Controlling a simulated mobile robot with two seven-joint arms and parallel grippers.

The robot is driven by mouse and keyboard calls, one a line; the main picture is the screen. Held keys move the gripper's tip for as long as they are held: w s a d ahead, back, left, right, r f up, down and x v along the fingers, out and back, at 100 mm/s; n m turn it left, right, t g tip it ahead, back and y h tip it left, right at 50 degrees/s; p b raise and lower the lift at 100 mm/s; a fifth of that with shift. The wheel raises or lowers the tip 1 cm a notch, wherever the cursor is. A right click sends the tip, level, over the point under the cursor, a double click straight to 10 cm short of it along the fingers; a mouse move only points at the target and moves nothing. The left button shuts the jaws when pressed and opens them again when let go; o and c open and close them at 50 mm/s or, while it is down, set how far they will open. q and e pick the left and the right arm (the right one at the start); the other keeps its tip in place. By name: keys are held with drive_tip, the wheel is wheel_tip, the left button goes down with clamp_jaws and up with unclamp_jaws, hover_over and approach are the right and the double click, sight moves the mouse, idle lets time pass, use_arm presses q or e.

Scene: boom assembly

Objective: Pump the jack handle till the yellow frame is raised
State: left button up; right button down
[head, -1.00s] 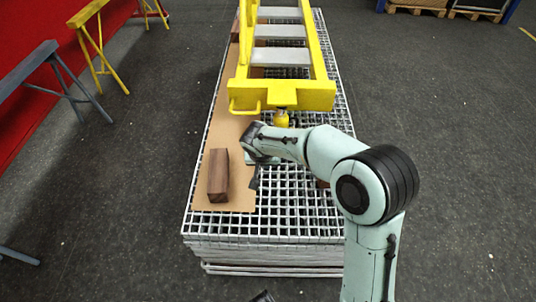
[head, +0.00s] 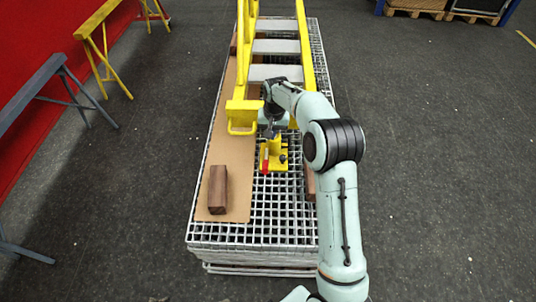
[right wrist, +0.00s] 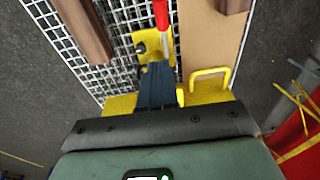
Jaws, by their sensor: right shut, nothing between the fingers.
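The yellow frame (head: 240,106) with grey slats lies along the grating, its near end partly hidden by my right arm. The yellow jack (head: 277,162) stands at that near end, and its red handle (head: 265,162) points toward the camera. In the right wrist view the red handle (right wrist: 162,22) and the jack base (right wrist: 149,46) lie just beyond my fingers. My right gripper (head: 269,132) is over the jack; its dark fingers (right wrist: 157,82) are shut and empty. I cannot tell whether they touch the jack. My left gripper is not in view.
The jack stands on a stacked metal grating (head: 250,232). A brown board (head: 232,165) carries a wooden block (head: 218,188) at left; another block (head: 309,183) is right of the jack. Trestles (head: 95,40) stand at far left.

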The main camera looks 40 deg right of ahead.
drive_tip(key=shift+s, duration=0.1)
drive_tip(key=shift+f, duration=0.15)
hover_over(267, 163)
wheel_tip(267, 163, down, 12)
drive_tip(key=shift+s+d+f, duration=0.1)
drive_tip(key=shift+s+d, duration=0.05)
drive_tip(key=shift+s+a+f, duration=0.15)
drive_tip(key=shift+a+f, duration=0.15)
drive_tip(key=shift+f, duration=0.25)
